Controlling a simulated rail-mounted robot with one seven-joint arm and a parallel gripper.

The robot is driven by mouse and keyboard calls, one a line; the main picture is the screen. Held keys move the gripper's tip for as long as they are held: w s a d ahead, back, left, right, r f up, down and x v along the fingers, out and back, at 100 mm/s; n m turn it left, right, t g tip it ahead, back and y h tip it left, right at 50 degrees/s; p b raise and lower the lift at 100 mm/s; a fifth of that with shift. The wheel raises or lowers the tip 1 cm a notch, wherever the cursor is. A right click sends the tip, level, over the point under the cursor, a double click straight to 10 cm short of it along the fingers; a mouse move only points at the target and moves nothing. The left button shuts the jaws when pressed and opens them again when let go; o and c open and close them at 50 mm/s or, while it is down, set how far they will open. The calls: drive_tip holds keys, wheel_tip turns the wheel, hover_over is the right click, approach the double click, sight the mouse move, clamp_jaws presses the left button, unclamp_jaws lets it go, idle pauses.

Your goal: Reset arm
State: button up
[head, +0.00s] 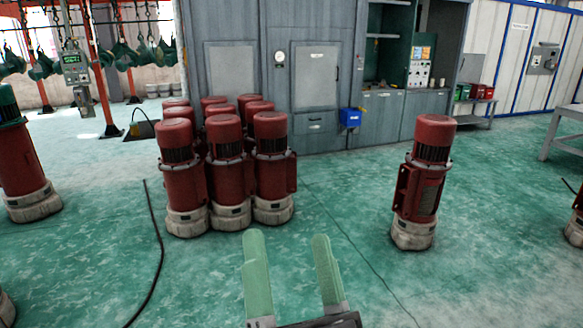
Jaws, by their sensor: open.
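My gripper (288,275) shows at the bottom middle of the head view. Its two pale green fingers are apart and point up in the picture, with nothing between them. The rest of my arm is out of view below. A group of several red hoist motors with pale bases (226,185) stands upright on the floor, above and left of the gripper in the picture. A single red hoist motor (425,190) stands upright to the right, apart from the gripper.
Another motor (22,165) stands at the left edge, and part of one (577,215) shows at the right. A black cable (155,250) lies on the green floor (340,215). Grey cabinets (310,75) line the back. A grey table (566,125) stands at right. The floor between the group and the single motor is clear.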

drive_tip(key=s+a+r+n+h+p, duration=0.1)
drive_tip(key=s+r+n+h, duration=0.4)
drive_tip(key=s+r, duration=0.3)
wheel_tip(320, 180, up, 34)
drive_tip(key=w+p, duration=0.1)
drive_tip(key=p, duration=3.2)
drive_tip(key=shift+w+a+f+y, duration=0.2)
drive_tip(key=shift+w+y, duration=0.1)
drive_tip(key=shift+w, duration=0.1)
